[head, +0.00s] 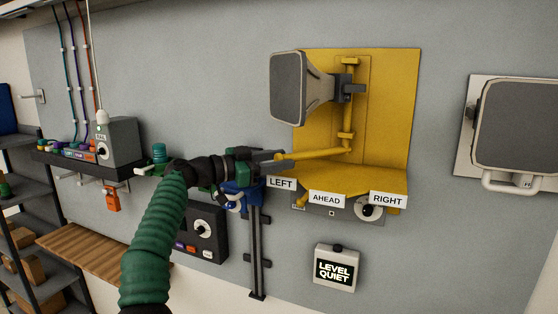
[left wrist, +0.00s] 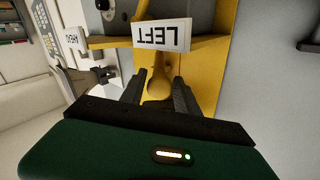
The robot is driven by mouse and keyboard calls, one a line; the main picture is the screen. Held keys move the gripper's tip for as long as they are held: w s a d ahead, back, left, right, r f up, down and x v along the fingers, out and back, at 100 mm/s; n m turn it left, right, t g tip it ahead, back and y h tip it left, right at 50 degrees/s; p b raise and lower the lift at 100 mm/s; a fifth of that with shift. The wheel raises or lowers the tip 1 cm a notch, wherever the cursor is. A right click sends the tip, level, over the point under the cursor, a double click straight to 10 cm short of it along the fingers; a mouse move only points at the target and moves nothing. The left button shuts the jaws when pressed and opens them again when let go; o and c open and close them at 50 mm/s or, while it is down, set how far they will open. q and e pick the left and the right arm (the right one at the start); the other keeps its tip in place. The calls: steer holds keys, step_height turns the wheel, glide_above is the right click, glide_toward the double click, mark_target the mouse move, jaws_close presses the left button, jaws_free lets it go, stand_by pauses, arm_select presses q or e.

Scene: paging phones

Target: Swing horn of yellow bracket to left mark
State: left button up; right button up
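The yellow bracket (head: 385,110) is on the grey wall panel. Its grey horn (head: 290,88) faces left. A yellow lever (head: 318,154) runs from the horn's post down and left, its end above the LEFT tag (head: 281,184). AHEAD (head: 326,199) and RIGHT (head: 388,199) tags follow along the shelf edge. My left gripper (head: 272,157) is at the lever's end. In the left wrist view, its fingers (left wrist: 159,92) stand either side of the yellow lever end (left wrist: 158,82); whether they press on it is unclear. The LEFT tag (left wrist: 162,34) appears upside down there. My right gripper is out of view.
A LEVEL QUIET box (head: 335,268) hangs below the bracket. Another grey horn (head: 518,122) is at the far right. A dark control box (head: 203,232) and a black vertical rail (head: 257,250) are below my left gripper. A wooden shelf (head: 95,262) is lower left.

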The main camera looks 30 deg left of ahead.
arm_select(q)
steer(key=shift+o, duration=1.1)
steer(key=shift+w, duration=0.1)
steer(key=shift+a, duration=0.1)
steer(key=b+v, duration=0.5)
steer(key=v, duration=1.1)
steer(key=shift+a, duration=0.45)
steer(key=shift+d+f, duration=0.1)
steer(key=shift+d, duration=0.05)
